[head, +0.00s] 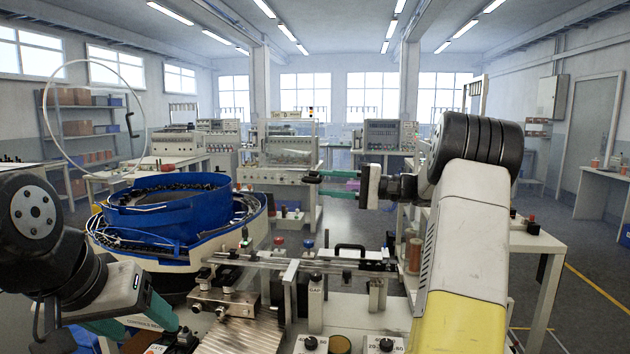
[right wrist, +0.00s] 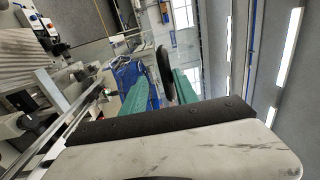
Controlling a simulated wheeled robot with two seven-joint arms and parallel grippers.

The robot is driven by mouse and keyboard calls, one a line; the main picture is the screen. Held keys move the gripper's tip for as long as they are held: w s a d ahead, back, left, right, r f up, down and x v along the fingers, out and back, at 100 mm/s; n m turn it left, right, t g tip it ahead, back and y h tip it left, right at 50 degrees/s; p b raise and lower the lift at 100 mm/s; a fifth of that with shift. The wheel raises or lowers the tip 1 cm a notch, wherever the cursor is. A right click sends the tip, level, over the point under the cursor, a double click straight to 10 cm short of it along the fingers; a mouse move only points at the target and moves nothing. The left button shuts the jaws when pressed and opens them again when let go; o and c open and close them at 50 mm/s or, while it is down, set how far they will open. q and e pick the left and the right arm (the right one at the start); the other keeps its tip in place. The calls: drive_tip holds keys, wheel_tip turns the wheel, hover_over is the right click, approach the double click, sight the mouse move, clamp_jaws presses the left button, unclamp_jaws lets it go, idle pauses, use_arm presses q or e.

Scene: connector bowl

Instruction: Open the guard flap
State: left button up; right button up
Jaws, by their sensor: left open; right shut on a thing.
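A black bar handle (head: 350,247) stands over the metal track at the middle of the bench; I cannot tell for sure that it belongs to the guard flap. A clear round cover (head: 93,60) with a black handle (head: 130,125) stands upright over the left of the blue bowl. My right gripper (head: 312,178) is raised above and behind the track. Its green fingers are shut on a dark object (right wrist: 164,62), whose full shape is unclear. My left gripper (head: 170,325) is open at the lower left, close to a small black device; its fingertips are partly hidden.
The blue feeder bowl (head: 165,205) sits on a cream base left of the track. A ribbed metal block (head: 240,335) and panels with black knobs (head: 386,345) fill the near bench. A white side table (head: 540,240) stands at right. The air around my right gripper looks clear.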

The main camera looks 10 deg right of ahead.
drive_tip(key=shift+o, duration=0.9)
drive_tip(key=shift+w+a+f, duration=0.1)
drive_tip(key=shift+f, duration=0.05)
drive_tip(key=shift+r, duration=0.25)
drive_tip(key=v, duration=0.8)
drive_tip(key=s+a+f+n+g+h, duration=0.1)
drive_tip(key=s+a+g+h, duration=0.15)
drive_tip(key=s+a, duration=0.4)
drive_tip(key=s+a+f+g+h, duration=0.1)
drive_tip(key=s+a+g+h, duration=0.2)
drive_tip(key=a, duration=0.6)
drive_tip(key=s+f+n+t+h, duration=0.2)
drive_tip(key=s+f+h, duration=0.2)
drive_tip(key=s, duration=0.5)
drive_tip(key=s+f+n+t+h, duration=0.2)
drive_tip(key=s+f+h, duration=0.2)
drive_tip(key=s, duration=0.6)
drive_tip(key=shift+s+a+f+h, duration=0.15)
drive_tip(key=shift+a+f+h, duration=0.2)
drive_tip(key=shift+h, duration=0.4)
